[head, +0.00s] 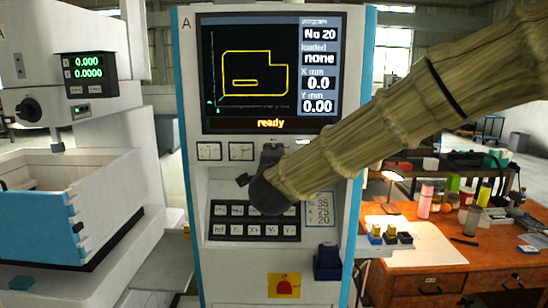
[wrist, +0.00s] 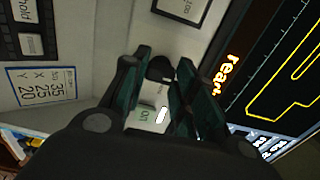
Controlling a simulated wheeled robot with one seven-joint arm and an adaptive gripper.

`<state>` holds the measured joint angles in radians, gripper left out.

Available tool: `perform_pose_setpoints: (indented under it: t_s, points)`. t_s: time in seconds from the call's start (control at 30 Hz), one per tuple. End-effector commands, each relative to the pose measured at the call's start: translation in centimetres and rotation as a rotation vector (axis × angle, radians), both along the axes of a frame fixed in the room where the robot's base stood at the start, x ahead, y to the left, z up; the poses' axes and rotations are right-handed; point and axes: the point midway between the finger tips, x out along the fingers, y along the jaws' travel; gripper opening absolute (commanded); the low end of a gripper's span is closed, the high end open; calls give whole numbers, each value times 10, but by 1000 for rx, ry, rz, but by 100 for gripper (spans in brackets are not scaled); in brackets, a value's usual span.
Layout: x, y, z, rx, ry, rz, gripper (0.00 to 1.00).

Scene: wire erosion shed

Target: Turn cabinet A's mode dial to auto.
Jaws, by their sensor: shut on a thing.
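Cabinet A (head: 185,60) stands upright in front of me, with the letter A at its top left. Its screen (head: 268,72) shows a yellow outline, "No 20", loaded "none" and "ready". My gripper (head: 258,166) is at the panel below the screen and, with my arm, hides the dial in the head view. In the wrist view the black mode dial (wrist: 160,69) sits between the two fingers of my gripper (wrist: 163,73), which are shut on it. The dial's pointer direction cannot be made out.
A cluttered wooden desk (head: 440,256) stands at right.

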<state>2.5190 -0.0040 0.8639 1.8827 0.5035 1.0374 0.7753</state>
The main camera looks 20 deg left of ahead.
Motion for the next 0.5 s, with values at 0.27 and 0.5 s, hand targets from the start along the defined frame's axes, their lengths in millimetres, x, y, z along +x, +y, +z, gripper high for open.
perform_pose_setpoints:
  t_s: [0.27,0.5]
  points:
    - [0,0,0,0,0,0,50]
    - [-3,-1,0,1,0,0,50]
